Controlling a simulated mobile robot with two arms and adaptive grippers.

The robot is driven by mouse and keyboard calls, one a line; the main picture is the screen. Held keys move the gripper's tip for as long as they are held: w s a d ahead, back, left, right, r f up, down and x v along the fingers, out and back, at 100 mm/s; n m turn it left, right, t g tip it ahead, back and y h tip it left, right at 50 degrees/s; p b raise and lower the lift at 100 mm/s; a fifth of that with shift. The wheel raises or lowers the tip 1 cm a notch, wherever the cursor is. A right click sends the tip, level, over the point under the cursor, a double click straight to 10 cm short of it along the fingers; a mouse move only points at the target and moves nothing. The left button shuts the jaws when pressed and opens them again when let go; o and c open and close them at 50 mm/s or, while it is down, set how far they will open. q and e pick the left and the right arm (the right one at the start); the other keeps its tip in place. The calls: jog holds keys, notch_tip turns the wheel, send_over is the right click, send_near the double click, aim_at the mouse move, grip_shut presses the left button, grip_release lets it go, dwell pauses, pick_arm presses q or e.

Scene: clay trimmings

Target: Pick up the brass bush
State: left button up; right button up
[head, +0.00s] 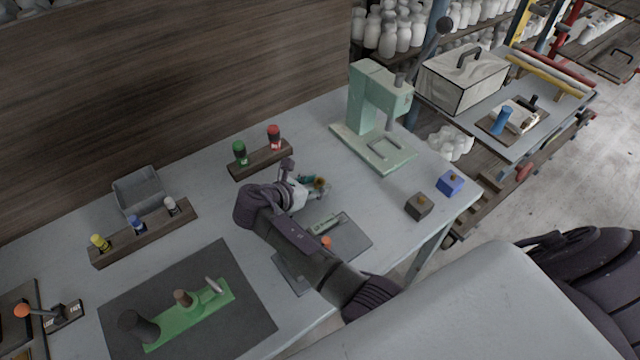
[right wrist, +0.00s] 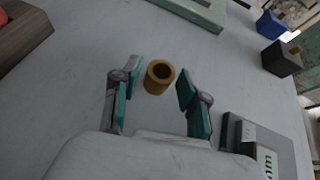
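The brass bush (right wrist: 158,77) is a short, hollow, gold-brown cylinder standing upright on the grey table. In the head view the bush (head: 320,183) is small and partly hidden by my right gripper (head: 314,187). In the right wrist view my right gripper (right wrist: 159,84) is open, with its two teal-padded fingers on either side of the bush near the fingertips. Gaps show between the bush and both fingers, so it is not gripped. My left gripper is in neither view.
A wooden rack (head: 262,161) with green and red items stands behind the gripper. A green press (head: 375,115) stands beyond to the right. A grey plate (head: 350,241) lies close in front. Brown (head: 418,207) and blue (head: 450,183) blocks sit near the right edge.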

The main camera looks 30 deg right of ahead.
jog(key=shift+d, duration=0.15)
jog(key=shift+c, duration=1.3)
jog(key=shift+f, duration=0.1)
jog(key=shift+c, duration=1.3)
grip_shut()
jog(key=shift+w+d+r, duration=0.1)
jog(key=shift+r, duration=0.3)
jog(key=r, duration=0.3)
jog(key=shift+s+d+r, duration=0.2)
jog(key=shift+d+r, duration=0.1)
jog(key=shift+r, duration=0.05)
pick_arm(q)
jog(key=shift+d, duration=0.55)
pick_arm(e)
jog(key=s+d+r, duration=0.6)
jog(key=d, duration=0.3)
jog(key=shift+r, duration=0.3)
